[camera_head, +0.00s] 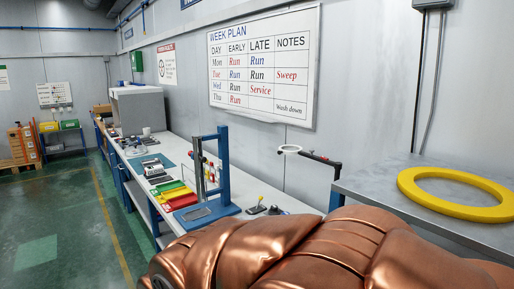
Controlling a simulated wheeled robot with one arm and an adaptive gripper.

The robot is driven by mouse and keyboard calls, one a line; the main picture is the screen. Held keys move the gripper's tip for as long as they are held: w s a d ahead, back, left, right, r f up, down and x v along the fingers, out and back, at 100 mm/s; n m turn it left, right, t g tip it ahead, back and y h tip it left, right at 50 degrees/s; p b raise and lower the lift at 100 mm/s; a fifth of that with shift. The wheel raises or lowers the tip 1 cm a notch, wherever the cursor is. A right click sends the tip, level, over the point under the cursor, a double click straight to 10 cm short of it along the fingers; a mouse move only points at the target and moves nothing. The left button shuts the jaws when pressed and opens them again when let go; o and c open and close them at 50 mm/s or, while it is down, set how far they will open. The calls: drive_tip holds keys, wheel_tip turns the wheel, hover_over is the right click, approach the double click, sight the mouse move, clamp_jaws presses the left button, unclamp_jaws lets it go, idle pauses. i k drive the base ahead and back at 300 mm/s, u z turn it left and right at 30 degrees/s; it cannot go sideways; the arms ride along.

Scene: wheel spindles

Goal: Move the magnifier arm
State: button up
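The magnifier arm (318,157) shows right of centre, above the far side of the long bench. It has a pale ring-shaped head (290,149) at its left end and a dark bar running right to a dark upright post. The head hangs out over the bench with nothing touching it. The foot of the post is hidden behind a large copper-coloured padded shape in the foreground. My gripper is not in view.
The long white bench (181,143) runs along the wall. A blue press frame (223,170) stands left of the magnifier, with coloured trays (177,195) beside it. A yellow ring (455,193) lies on a grey top at right. The green floor (60,215) at left is open.

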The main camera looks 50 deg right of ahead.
sight(337, 165)
drive_tip(key=i, duration=0.75)
drive_tip(key=z, duration=0.75)
drive_tip(key=i, duration=0.55)
drive_tip(key=z, duration=0.55)
